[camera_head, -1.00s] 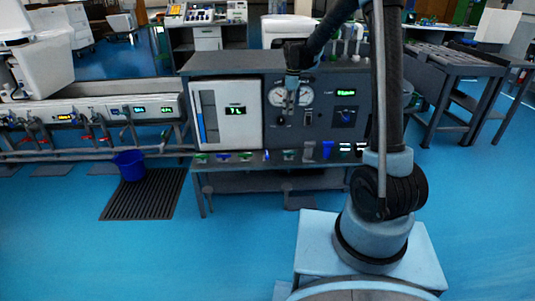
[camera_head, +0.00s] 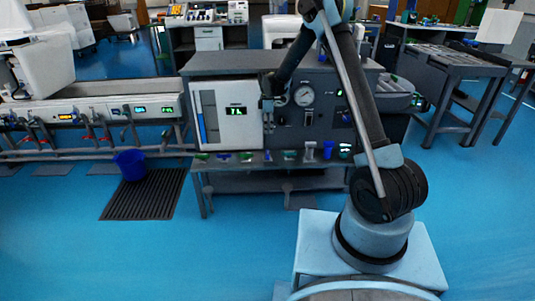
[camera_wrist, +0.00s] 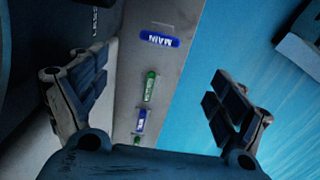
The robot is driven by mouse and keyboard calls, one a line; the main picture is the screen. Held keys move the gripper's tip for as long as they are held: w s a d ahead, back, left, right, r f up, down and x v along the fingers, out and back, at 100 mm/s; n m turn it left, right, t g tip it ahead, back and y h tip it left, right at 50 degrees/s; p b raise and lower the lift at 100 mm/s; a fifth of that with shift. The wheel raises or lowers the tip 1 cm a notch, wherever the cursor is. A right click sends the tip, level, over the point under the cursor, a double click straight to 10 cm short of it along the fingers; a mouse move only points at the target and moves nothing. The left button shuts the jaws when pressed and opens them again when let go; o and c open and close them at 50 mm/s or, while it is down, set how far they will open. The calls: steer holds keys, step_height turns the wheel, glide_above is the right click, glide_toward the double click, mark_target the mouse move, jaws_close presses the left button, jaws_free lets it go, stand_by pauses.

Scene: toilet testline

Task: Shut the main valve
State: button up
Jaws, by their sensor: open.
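In the wrist view, a blue piece lettered MAIN (camera_wrist: 160,39) lies on the grey ledge beyond my open fingers, its lettering upside down. In the head view, small coloured pieces line the bench's front ledge, but I cannot tell which is lettered MAIN. My gripper (camera_head: 267,104) hangs in front of the test bench (camera_head: 225,63), above that ledge. In the wrist view, my gripper (camera_wrist: 157,100) has its fingers wide apart with nothing between them, and MAIN appears well ahead of them.
A round gauge (camera_head: 304,95) and a white display panel (camera_head: 227,112) are close to my gripper. A blue bucket (camera_head: 130,164) stands at left.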

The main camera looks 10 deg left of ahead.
mark_target(268, 152)
step_height(268, 152, down, 16)
steer(key=shift+f, duration=0.1)
stand_by(0.5)
steer(key=c, duration=1.1)
